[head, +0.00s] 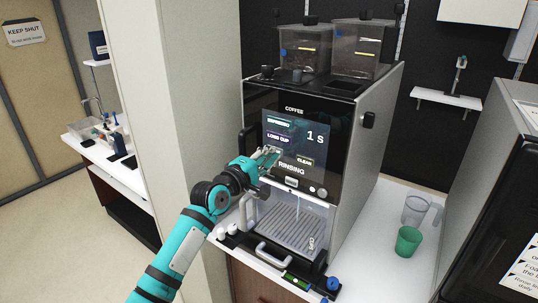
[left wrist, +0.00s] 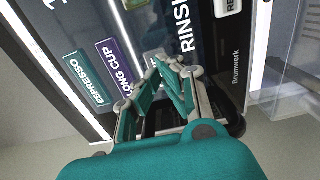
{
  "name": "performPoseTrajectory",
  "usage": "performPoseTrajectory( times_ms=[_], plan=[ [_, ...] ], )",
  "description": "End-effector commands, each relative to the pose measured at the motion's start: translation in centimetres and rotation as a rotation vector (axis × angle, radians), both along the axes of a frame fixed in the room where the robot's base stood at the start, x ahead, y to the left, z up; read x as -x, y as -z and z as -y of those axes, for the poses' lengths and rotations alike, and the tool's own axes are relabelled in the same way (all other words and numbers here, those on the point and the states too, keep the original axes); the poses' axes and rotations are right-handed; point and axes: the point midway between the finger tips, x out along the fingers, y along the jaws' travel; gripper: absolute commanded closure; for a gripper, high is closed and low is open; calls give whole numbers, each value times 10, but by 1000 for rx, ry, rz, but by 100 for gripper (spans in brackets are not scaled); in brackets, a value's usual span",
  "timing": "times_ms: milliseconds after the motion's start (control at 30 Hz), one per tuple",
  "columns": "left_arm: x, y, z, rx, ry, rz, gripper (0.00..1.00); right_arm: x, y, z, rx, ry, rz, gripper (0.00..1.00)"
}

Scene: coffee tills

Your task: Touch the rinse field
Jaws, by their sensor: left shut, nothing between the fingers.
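The coffee machine's dark touch screen (head: 315,140) reads "RINSING" and "1 s". It shows an espresso field (head: 279,121), a long cup field (head: 279,138) and a clear field (head: 304,161). My left gripper (head: 271,154) is shut and empty at the screen's lower left, below the long cup field and left of the clear field. It hides that patch, and I see no field labelled rinse. In the left wrist view, the fingers (left wrist: 170,68) are at the screen beside the long cup field (left wrist: 117,66). I cannot tell whether they touch the glass. My right gripper is not in view.
Below the screen are a knob (head: 321,193) and an open bay with a drip tray (head: 296,232). A green cup (head: 408,241) and a clear jug (head: 416,209) stand on the counter to the right. A pale wall (head: 190,110) stands close on the left.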

Motion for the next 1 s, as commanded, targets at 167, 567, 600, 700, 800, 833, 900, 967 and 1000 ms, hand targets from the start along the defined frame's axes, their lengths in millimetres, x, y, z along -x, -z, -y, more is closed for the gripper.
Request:
performPoseTrajectory(
  times_ms=[167, 567, 600, 700, 800, 833, 900, 967, 1000],
  plan=[
    [14, -3, -10, 0, 0, -3, 100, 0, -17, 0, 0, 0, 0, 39],
    [41, -1, -30, -1, 0, -2, 100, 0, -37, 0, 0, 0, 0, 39],
    [42, 0, -31, -1, 0, -2, 100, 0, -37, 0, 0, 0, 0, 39],
    [43, 0, -31, -1, 0, -1, 100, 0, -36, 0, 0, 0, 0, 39],
    [42, 0, -31, -1, 0, -1, 100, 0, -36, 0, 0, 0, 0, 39],
    [42, 0, -31, -1, 0, -1, 100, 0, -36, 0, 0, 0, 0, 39],
    [42, 0, -31, -1, 0, -1, 100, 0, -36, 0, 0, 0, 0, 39],
    [42, 0, -31, -1, 0, -1, 100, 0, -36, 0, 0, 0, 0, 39],
    [42, 0, -31, -1, 0, -1, 100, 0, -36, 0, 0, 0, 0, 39]
  ],
)
